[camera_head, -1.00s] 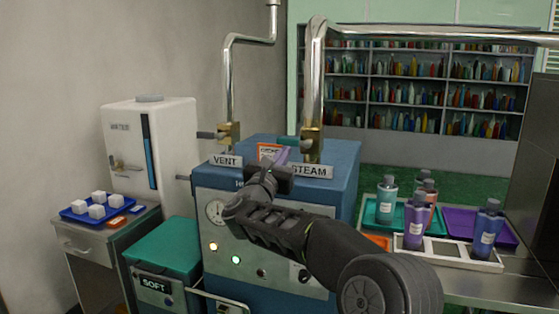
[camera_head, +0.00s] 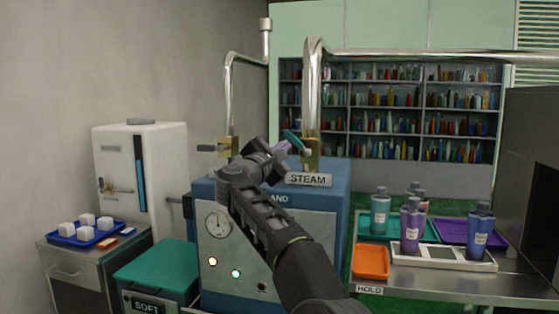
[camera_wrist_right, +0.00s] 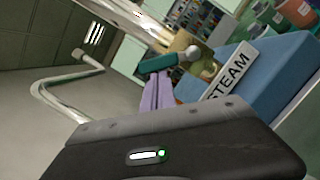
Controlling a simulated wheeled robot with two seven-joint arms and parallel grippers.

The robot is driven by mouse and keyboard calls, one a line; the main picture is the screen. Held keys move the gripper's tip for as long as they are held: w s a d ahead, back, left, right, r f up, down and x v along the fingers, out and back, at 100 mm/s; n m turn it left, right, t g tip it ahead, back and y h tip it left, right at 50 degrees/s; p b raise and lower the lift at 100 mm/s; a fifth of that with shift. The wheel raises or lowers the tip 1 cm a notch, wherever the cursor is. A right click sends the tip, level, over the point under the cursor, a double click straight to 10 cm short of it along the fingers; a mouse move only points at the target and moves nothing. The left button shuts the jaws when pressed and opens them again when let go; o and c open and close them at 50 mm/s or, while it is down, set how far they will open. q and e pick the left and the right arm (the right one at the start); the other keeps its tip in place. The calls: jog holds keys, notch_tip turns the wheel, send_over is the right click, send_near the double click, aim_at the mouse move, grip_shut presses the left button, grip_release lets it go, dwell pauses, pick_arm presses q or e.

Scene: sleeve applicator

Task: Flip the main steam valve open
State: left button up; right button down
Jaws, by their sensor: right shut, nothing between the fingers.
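The main steam valve (camera_head: 312,158) is a brass fitting on the right-hand upright pipe, behind the STEAM label (camera_head: 309,180) on top of the blue machine. Its teal handle (camera_head: 292,136) sticks out to the left of the brass body and slants. In the wrist view the handle (camera_wrist_right: 158,63) reaches left from a silver knob on the brass body (camera_wrist_right: 185,42). My right gripper (camera_head: 282,146) has lavender fingers, shut and empty, with the tips right at the handle. In the wrist view the fingers (camera_wrist_right: 156,92) end just below it; I cannot tell whether they touch. My left gripper is not in view.
A second brass valve (camera_head: 228,147) stands on the pipe to the left. My right arm covers part of the machine front (camera_head: 318,225). A white water tank (camera_head: 165,165) is at left; bottles, trays and a steel counter (camera_head: 440,285) are at right.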

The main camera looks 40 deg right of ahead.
aim_at(293, 135)
jog(key=m, duration=0.1)
jog(key=r+m, duration=0.1)
jog(key=r+m+g, duration=0.1)
jog(key=m, duration=0.1)
jog(key=shift+s+d+p, duration=0.25)
jog(key=shift+s+p, duration=0.1)
jog(key=shift+s, duration=0.05)
jog(key=m, duration=0.2)
jog(key=r+m, duration=0.1)
jog(key=shift+s+d+g+y, duration=0.25)
jog(key=shift+s+g+y, duration=0.15)
jog(key=shift+s+d+r, duration=0.4)
jog(key=shift+s+r, duration=0.05)
jog(key=shift+s, duration=0.1)
jog(key=shift+r, duration=0.1)
